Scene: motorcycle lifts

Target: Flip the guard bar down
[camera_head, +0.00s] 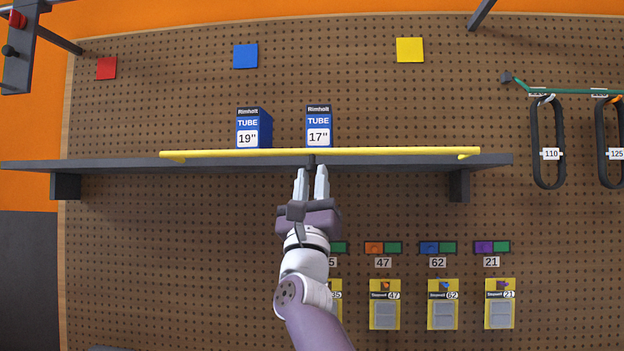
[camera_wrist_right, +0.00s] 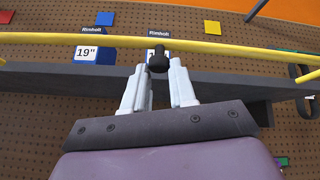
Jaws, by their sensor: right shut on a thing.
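The yellow guard bar (camera_head: 400,152) runs level along the front of the dark grey shelf (camera_head: 110,167), its ends bent back at the shelf's edge. It also crosses the right wrist view (camera_wrist_right: 240,48). A small black knob (camera_wrist_right: 158,62) hangs from the bar's middle; in the head view it is a small dark spot at the fingertips. My right gripper (camera_head: 311,172) reaches up from below, its two pale fingers on either side of the knob and shut on it. My left gripper is not in view.
Two blue tube boxes, 19" (camera_head: 252,128) and 17" (camera_head: 319,126), stand on the shelf behind the bar. Black loops (camera_head: 547,140) hang at the right. The pegboard left of my arm is clear.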

